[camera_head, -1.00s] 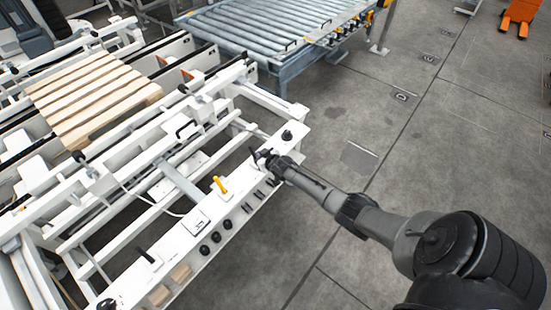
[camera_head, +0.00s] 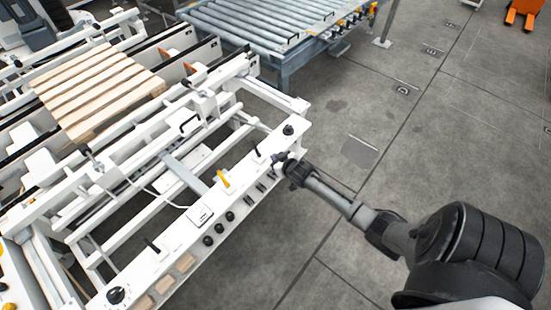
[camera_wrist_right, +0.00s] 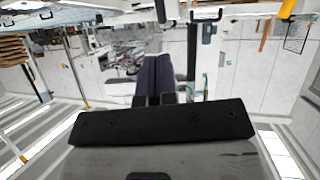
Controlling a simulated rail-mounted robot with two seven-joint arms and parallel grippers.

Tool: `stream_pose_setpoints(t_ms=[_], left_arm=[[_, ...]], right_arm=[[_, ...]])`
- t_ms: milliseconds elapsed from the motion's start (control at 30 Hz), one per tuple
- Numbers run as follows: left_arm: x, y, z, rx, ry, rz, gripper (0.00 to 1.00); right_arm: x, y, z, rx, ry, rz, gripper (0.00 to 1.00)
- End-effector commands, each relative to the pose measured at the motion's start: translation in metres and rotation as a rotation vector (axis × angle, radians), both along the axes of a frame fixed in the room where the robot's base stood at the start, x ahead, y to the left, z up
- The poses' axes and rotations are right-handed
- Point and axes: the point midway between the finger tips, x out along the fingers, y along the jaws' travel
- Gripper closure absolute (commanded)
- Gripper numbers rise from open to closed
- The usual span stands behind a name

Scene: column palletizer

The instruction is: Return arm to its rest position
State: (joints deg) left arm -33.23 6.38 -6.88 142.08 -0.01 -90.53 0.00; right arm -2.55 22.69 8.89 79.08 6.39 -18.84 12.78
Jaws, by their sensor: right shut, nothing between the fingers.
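My right arm comes in from the lower right in the head view. Its gripper (camera_head: 279,158) is over the right edge of the white machine frame (camera_head: 180,232), near a black knob (camera_head: 288,130). In the right wrist view the two dark fingers (camera_wrist_right: 157,76) lie side by side, shut with nothing between them. From the head view I cannot tell whether the gripper touches the frame. My left gripper is in neither view.
A wooden pallet (camera_head: 98,88) lies on the machine at the upper left. A yellow handle (camera_head: 222,179) and several black knobs line the frame's edge. A roller conveyor (camera_head: 262,28) stands behind. Grey floor (camera_head: 450,140) at the right is open, with an orange truck (camera_head: 522,12) far off.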

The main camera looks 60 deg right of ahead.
Motion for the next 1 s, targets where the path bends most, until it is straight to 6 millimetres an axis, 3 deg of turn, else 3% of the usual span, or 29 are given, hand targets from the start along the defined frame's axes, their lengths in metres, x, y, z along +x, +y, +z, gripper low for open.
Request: stream_pose_setpoints(t_ms=[567,800,867,1000], left_arm=[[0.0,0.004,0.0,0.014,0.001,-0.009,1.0],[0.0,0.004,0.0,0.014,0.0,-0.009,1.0],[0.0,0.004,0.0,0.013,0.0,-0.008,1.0],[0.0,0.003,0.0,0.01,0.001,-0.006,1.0]], right_arm=[[0.0,0.0,-0.001,-0.015,0.013,0.006,1.0],[-0.025,-0.004,-0.028,-0.036,0.288,-0.025,1.0],[-0.028,0.0,-0.02,-0.049,0.361,-0.023,1.0],[-0.031,0.034,0.021,-0.092,0.492,0.02,1.0]])
